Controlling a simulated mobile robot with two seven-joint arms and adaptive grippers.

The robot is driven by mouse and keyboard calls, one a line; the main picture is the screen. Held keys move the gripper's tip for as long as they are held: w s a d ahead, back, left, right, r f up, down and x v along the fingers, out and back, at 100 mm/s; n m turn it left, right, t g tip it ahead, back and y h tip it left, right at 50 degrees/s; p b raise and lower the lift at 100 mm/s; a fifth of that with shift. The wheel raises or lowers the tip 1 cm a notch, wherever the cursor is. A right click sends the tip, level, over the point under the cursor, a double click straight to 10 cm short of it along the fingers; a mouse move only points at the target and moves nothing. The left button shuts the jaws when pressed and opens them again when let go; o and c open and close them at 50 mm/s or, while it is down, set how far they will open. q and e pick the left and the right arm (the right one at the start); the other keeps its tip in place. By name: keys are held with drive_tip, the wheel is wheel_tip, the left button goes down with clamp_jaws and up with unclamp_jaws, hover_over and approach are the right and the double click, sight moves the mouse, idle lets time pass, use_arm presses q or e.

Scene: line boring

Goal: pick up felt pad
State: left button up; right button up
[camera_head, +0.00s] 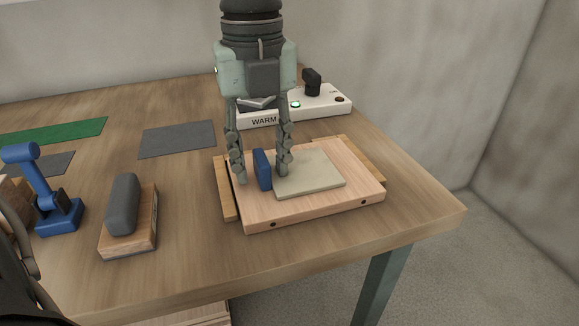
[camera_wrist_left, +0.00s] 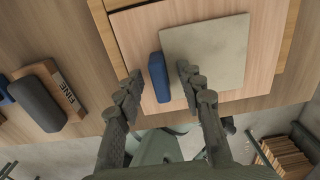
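A small blue block (camera_head: 262,169) stands on edge on a light wooden board (camera_head: 310,208). A flat grey-beige square sheet (camera_head: 318,173) lies on the board just right of it. I cannot tell for certain which of the two is the felt pad. My left gripper (camera_head: 262,176) points down over the board, open, with one finger on each side of the blue block. The left wrist view shows the blue block (camera_wrist_left: 159,77) between the fingertips (camera_wrist_left: 160,80), with a gap on each side; the right finger is over the sheet's edge (camera_wrist_left: 205,50). My right gripper is not in view.
A grey-topped wooden block (camera_head: 127,212) marked FINE and a blue tool (camera_head: 55,205) stand to the left. A white device (camera_head: 325,101) marked WARM stands behind the board. A grey mat (camera_head: 177,139) and green mat (camera_head: 60,131) lie flat. The table's right front corner is clear.

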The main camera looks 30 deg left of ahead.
use_arm(q)
clamp_jaws()
drive_tip(key=shift+r, duration=0.1)
idle(0.3)
